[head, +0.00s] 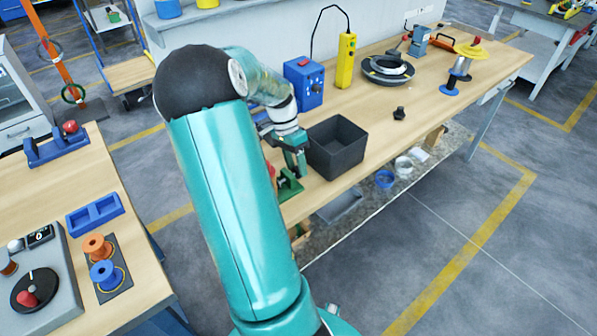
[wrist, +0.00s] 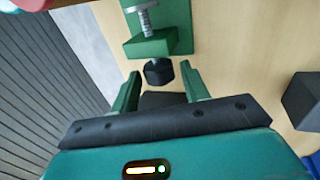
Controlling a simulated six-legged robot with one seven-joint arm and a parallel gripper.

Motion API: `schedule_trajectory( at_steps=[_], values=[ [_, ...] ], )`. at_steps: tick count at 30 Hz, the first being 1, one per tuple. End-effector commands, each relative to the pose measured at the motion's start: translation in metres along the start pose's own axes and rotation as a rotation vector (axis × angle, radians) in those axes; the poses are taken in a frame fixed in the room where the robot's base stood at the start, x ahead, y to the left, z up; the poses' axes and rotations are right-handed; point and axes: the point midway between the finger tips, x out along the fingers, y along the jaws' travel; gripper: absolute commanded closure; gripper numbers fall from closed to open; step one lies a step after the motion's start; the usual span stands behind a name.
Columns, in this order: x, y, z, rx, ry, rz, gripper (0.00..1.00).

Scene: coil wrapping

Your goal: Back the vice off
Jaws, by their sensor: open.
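The green vice (wrist: 165,45) is at the top of the wrist view, with a silver screw and a black knob (wrist: 158,71) at its near end. In the head view the vice (head: 289,186) is at the near edge of the right bench, partly hidden by my arm. My gripper (wrist: 160,75) is open, its green fingers on either side of the knob. I cannot tell whether they touch it. In the head view my gripper (head: 295,165) is just above the vice.
A dark open box (head: 336,148) stands right beside my gripper on the bench. A blue box (head: 303,82), a yellow control pendant (head: 345,60) and a black ring (head: 388,69) stand farther along. A small black knob-like part (head: 399,113) lies on otherwise clear wood.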

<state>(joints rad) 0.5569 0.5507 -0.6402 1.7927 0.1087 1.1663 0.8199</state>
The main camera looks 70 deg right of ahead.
Motion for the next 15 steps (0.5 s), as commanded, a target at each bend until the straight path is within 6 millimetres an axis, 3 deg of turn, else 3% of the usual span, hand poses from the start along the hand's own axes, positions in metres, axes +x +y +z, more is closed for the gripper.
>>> schedule_trajectory(
  at_steps=[15],
  values=[
    [-0.056,0.0,0.0,-0.001,0.002,-0.003,0.55]
  ],
)
